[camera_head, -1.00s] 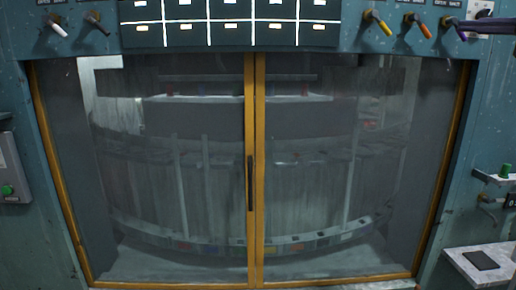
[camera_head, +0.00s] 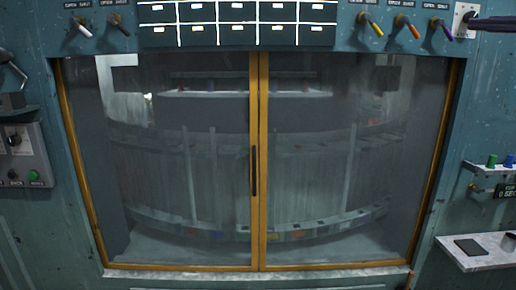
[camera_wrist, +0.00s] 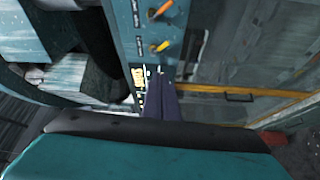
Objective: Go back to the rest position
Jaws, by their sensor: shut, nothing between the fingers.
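My gripper (camera_head: 476,22) shows as a dark purple shape entering at the top right edge of the head view, in front of a white switch plate (camera_head: 462,17). In the wrist view, its two dark fingers (camera_wrist: 160,84) lie together, shut and empty, beside the teal panel (camera_wrist: 135,35) with an orange and a yellow lever. No object is held. Much of the arm is outside the head view.
A glass double door (camera_head: 180,160) with yellow frames fills the middle, closed. Yellow (camera_head: 370,23), orange (camera_head: 407,26) and purple (camera_head: 440,28) levers stick out above right. A small shelf (camera_head: 478,252) juts out at lower right. A control box (camera_head: 22,155) is at left.

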